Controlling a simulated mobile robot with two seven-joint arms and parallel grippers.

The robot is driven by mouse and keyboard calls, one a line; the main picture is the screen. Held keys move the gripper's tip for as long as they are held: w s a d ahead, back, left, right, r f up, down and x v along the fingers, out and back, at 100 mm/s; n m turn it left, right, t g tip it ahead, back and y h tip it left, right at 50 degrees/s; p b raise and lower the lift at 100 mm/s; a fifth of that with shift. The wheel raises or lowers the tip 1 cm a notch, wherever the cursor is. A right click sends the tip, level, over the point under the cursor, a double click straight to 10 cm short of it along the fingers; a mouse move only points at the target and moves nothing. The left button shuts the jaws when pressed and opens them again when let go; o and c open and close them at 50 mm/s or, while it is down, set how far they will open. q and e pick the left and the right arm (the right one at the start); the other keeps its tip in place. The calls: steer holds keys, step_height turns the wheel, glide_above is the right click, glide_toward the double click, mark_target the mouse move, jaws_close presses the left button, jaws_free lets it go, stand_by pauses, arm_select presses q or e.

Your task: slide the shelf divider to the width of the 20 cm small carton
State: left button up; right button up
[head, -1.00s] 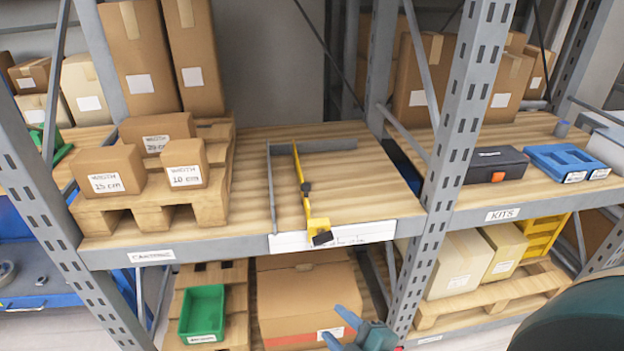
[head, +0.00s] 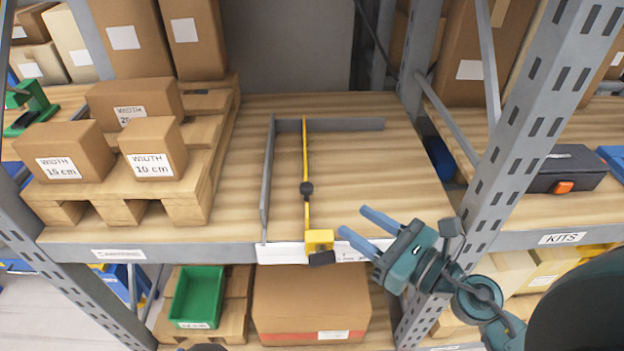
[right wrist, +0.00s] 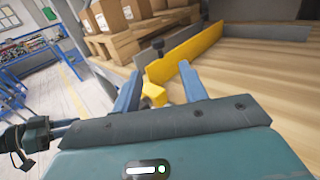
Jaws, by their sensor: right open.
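The yellow divider (head: 306,160) stands on the shelf just right of a grey side fence (head: 267,175), with a narrow gap between them. It has a black knob (head: 306,189) and a yellow front block (head: 319,240) with a dark end. The 20 cm carton (head: 150,95) sits on the pallet at left, its label partly hidden by the 10 cm carton (head: 155,150). My right gripper (head: 353,220) is open and empty, right of the front block and apart from it. In the right wrist view the divider (right wrist: 195,52) shows beyond its open fingers (right wrist: 160,75).
A 15 cm carton (head: 70,150) shares the pallet (head: 115,211). A grey back rail (head: 350,125) runs behind the divider. A white strip (head: 280,252) lines the shelf's front edge. A rack upright (head: 500,130) stands right of my gripper. The board right of the divider is clear.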

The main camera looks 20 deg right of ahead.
mark_target(311, 192)
steer(key=p+x, duration=0.4)
steer(key=x, duration=0.7)
steer(key=shift+w+a+r, duration=0.1)
steer(key=shift+w+a, duration=0.05)
steer(key=shift+a, duration=0.05)
arm_select(q)
steer(key=shift+s+a+r+g+y, duration=0.2)
steer(key=shift+a+y, duration=0.05)
steer(key=shift+a, duration=0.2)
steer(key=shift+s+a+r+g+y, duration=0.15)
steer(key=shift+a+g+y, duration=0.1)
steer(key=shift+a, duration=0.2)
arm_select(e)
steer(key=shift+w+a, duration=0.35)
steer(key=shift+w, duration=0.25)
steer(key=shift+c, duration=0.2)
arm_select(q)
steer(key=shift+r, duration=0.15)
arm_select(e)
jaws_close()
